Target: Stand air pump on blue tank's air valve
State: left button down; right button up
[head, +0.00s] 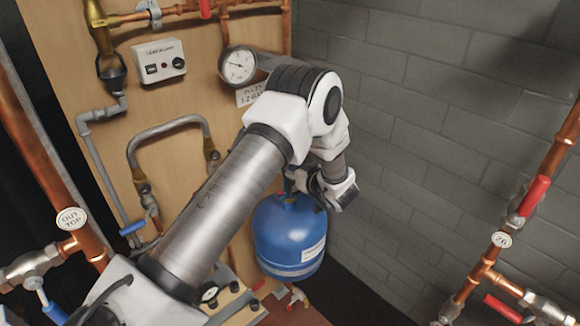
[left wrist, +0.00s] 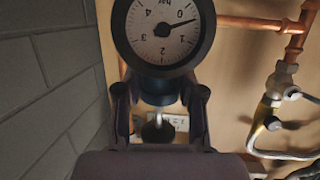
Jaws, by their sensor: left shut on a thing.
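The blue tank (head: 290,238) stands upright at the lower middle of the head view, near the wall's corner. My left gripper (head: 303,180) is just above the tank's top. In the left wrist view, my left gripper (left wrist: 158,106) is shut on the dark blue barrel of the air pump (left wrist: 158,90). The pump's round gauge (left wrist: 163,30) faces the camera and reads upside down there. The arm and gripper largely hide the pump in the head view. The air valve on the tank's top is hidden, and I cannot tell whether the pump touches it. My right gripper is not in view.
A wooden panel (head: 190,90) carries pipes, a white switch box (head: 160,58) and a wall gauge (head: 238,66). A grey block wall (head: 450,110) is to the right. Copper pipes with a red-handled valve (head: 533,196) stand at far right. A small gauge (head: 209,294) is low, left of the tank.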

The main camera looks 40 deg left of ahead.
pick_arm(q)
jog(key=shift+f, duration=0.25)
jog(key=c, duration=0.6)
grip_release()
jog(key=p+v, duration=0.2)
jog(key=v, duration=0.6)
jog(key=shift+s+d+r, duration=0.1)
jog(key=shift+d, duration=0.2)
dwell(0.6)
